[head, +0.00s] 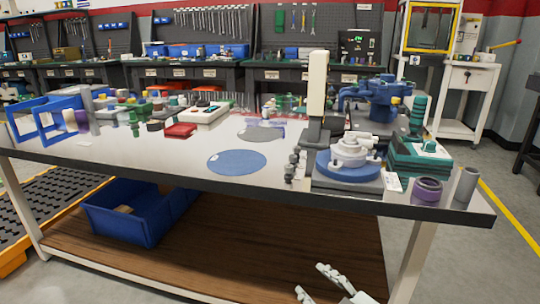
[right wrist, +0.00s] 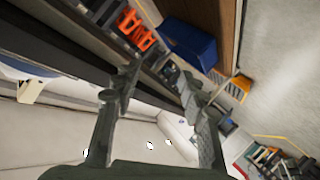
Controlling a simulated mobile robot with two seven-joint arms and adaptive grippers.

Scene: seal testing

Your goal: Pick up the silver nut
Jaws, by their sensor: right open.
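I cannot make out a silver nut for certain in either view. Small grey metal fittings (head: 294,167) stand near the table's front edge, left of the blue-and-white round device (head: 349,159); they are too small to tell apart. My right gripper (head: 309,279) is low at the bottom of the head view, in front of the table and below its top. It is open and empty, far from the fittings. In the right wrist view its two fingers (right wrist: 160,90) stand apart with nothing between them. My left gripper is not in view.
The worktable (head: 130,160) has a blue disc (head: 237,162) and a purple ring (head: 427,190) beside a grey cylinder (head: 466,185). A blue bin (head: 125,211) sits on the lower wooden shelf (head: 270,250). The tabletop's front middle is mostly clear.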

